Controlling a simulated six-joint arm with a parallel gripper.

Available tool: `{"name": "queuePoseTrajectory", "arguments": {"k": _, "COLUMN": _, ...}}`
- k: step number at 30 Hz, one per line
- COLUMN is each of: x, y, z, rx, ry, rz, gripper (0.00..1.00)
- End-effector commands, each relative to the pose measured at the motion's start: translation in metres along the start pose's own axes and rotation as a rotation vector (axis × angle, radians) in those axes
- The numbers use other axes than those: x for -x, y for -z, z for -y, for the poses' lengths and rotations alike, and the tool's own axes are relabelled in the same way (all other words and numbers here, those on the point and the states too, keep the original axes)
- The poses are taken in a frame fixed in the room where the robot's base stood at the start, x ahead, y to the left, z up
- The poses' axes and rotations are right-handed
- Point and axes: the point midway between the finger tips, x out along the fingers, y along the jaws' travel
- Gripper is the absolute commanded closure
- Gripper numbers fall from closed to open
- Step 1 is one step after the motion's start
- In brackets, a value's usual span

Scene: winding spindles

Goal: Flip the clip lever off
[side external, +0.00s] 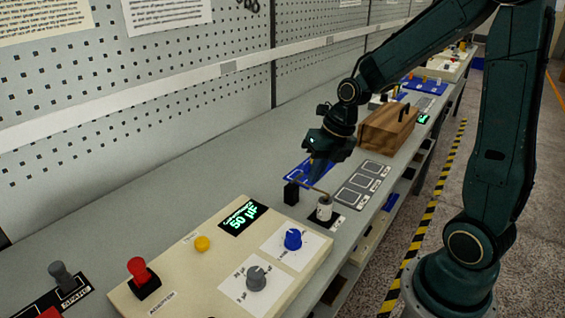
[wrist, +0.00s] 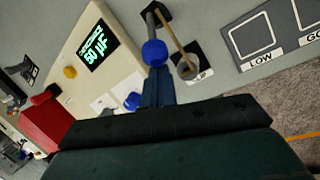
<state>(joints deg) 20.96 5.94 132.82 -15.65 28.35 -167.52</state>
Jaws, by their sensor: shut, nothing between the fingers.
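In the wrist view, a lever with a blue ball knob (wrist: 154,53) and a grey shaft rises from a black block (wrist: 155,13). A thin tan rod (wrist: 176,38) runs from near that block to a pale cylinder (wrist: 187,66) on a dark, partly hidden label plate. The black block also shows in the side view (side external: 291,193), with the cylinder (side external: 325,208) to its right. My gripper (wrist: 154,78) is shut and empty, its fingertips right at the blue knob; whether they touch cannot be told. In the side view, my gripper (side external: 319,178) hides the knob.
A cream console (side external: 190,280) with a "50 µF" display (side external: 243,215) and coloured knobs stands in front. Framed panels (side external: 362,186) lie to the right of the cylinder. A wooden box (side external: 387,130) stands behind my gripper. The bench strip along the wall is clear.

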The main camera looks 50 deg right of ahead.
Motion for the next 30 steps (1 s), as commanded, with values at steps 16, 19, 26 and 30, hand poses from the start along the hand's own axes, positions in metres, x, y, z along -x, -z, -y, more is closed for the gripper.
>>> {"name": "queuePoseTrajectory", "arguments": {"k": 16, "x": 0.0021, "y": -0.0035, "z": -0.0024, "rx": -0.013, "ry": 0.038, "rz": -0.081, "gripper": 1.00}}
{"name": "queuePoseTrajectory", "arguments": {"k": 19, "x": 0.0025, "y": -0.0044, "z": -0.0028, "rx": -0.015, "ry": 0.044, "rz": -0.092, "gripper": 1.00}}
{"name": "queuePoseTrajectory", "arguments": {"k": 26, "x": 0.0032, "y": -0.0056, "z": -0.0033, "rx": -0.020, "ry": 0.059, "rz": -0.122, "gripper": 1.00}}
{"name": "queuePoseTrajectory", "arguments": {"k": 30, "x": 0.0036, "y": -0.0064, "z": -0.0037, "rx": -0.024, "ry": 0.069, "rz": -0.143, "gripper": 1.00}}
